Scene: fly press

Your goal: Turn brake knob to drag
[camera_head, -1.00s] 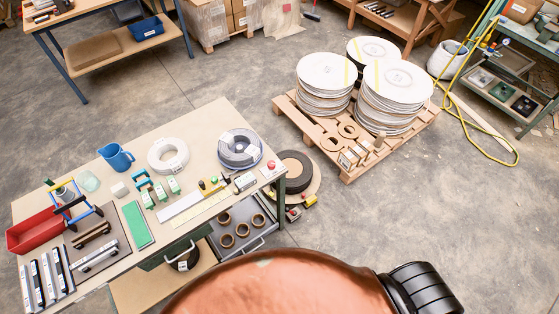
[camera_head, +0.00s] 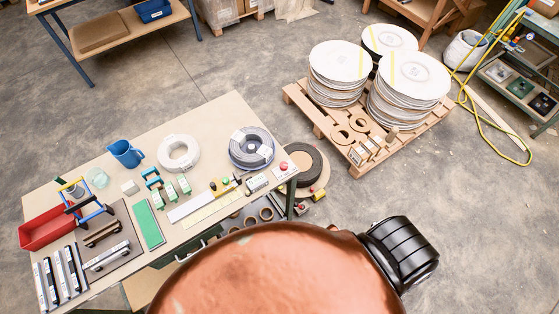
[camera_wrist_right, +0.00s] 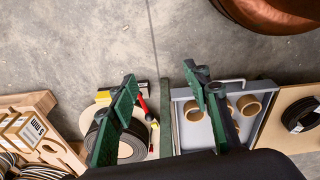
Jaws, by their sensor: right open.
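A black coil (camera_head: 300,165) on a round wooden disc sits low beside the right end of the workbench. It also shows in the right wrist view (camera_wrist_right: 132,148), partly behind a finger. A small red part (camera_wrist_right: 142,104) and a yellow part (camera_wrist_right: 136,88) are beside this reel; I cannot tell whether either is the brake knob or how it is set. My right gripper (camera_wrist_right: 161,78) is open and empty, its green fingers spread above the reel and the drawer edge. It does not show in the head view, and my left gripper is in no view.
The workbench (camera_head: 215,125) carries a blue jug (camera_head: 126,153), a grey coil (camera_head: 251,147) and a red button box (camera_head: 284,168). An open drawer (camera_wrist_right: 190,128) holds brown rings. A pallet (camera_head: 357,170) with stacked white discs stands behind.

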